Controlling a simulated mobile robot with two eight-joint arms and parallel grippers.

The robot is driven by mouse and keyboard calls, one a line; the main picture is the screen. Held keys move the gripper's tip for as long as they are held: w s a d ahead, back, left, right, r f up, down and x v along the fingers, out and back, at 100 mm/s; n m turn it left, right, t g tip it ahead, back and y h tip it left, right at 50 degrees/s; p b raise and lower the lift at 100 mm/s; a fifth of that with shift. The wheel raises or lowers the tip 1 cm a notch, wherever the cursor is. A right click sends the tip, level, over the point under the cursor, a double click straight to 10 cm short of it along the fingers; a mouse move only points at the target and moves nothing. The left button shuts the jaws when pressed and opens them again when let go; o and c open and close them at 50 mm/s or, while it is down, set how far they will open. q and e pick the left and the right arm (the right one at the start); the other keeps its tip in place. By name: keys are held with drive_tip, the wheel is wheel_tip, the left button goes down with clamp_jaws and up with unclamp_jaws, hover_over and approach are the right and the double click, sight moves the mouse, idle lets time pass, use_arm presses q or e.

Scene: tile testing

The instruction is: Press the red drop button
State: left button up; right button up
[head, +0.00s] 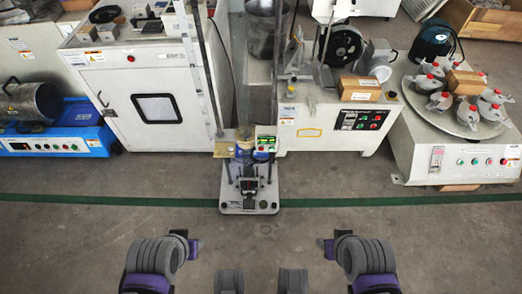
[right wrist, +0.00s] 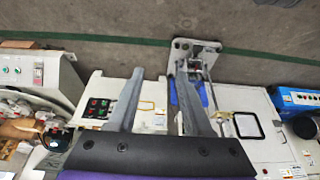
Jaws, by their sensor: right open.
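A tall drop tester with a flat metal base (head: 250,205) stands on the floor in the middle of the head view. Its small control box (head: 265,143) has a green panel and small coloured spots; I cannot tell clearly which is the red drop button. The tester's base also shows near the top of the right wrist view (right wrist: 195,46). My right gripper (right wrist: 158,76) is open and empty, its two long grey fingers apart. One finger covers part of the tester there.
A white cabinet (head: 190,100) stands left of the tester. A beige machine (head: 310,130) with buttons on a black panel (head: 362,120) is on the right. Further right is a round turntable (head: 430,100) with several red-capped items. The floor (head: 400,240) in front is clear.

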drive_tip(key=shift+c, duration=0.3)
clamp_jaws()
idle(1.3)
